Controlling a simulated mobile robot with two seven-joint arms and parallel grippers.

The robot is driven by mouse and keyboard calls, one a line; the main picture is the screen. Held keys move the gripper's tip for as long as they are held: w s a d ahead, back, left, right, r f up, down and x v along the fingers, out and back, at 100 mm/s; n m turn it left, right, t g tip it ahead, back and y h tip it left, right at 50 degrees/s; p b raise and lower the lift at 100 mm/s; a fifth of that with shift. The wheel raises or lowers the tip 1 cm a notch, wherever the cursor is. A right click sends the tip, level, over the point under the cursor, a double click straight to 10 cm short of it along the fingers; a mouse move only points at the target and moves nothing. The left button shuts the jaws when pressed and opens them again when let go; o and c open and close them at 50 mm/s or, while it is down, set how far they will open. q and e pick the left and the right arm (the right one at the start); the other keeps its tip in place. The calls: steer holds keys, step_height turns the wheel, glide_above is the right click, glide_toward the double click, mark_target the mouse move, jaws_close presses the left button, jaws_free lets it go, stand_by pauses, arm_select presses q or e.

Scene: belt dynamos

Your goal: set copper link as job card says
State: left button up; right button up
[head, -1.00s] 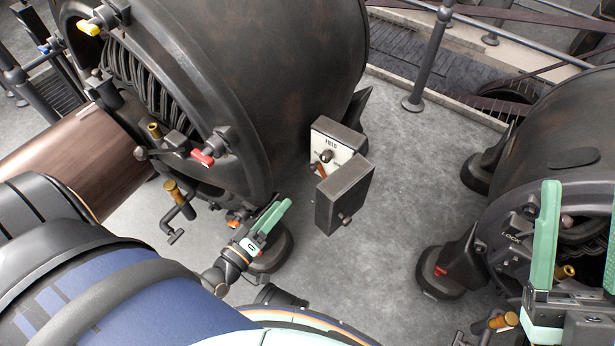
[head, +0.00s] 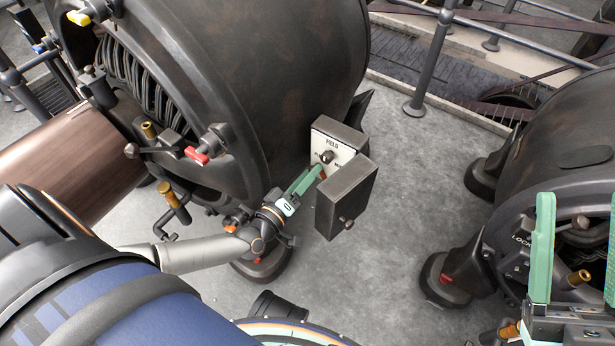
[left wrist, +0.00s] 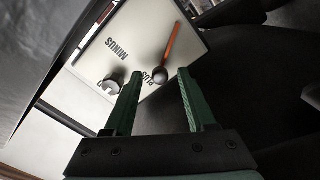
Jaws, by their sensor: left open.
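The field box (head: 333,141) on the big left machine has a white panel marked FIELD, and its lid (head: 345,198) hangs open. In the left wrist view the panel (left wrist: 131,42) reads MINUS and PLUS. The orange copper link (left wrist: 171,42) runs from a dark round post beside PLUS toward the panel's edge. In the head view only a bit of it (head: 322,174) shows by the fingers. My left gripper (head: 316,169) is open at the panel; its fingertips (left wrist: 160,72) appear either side of the link's post end, contact unclear. My right gripper (head: 578,205) is open and empty. No job card is readable.
A second round knob (left wrist: 112,84) sits on the panel. A red-handled valve (head: 197,156) and brass fittings are on the left machine. Another dark machine (head: 560,120) stands at right. Bare grey floor (head: 405,190) lies between them; a railing (head: 430,60) runs behind.

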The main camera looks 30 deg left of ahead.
arm_select(q)
steer(key=shift+c, duration=0.3)
jaws_close()
stand_by(1.1)
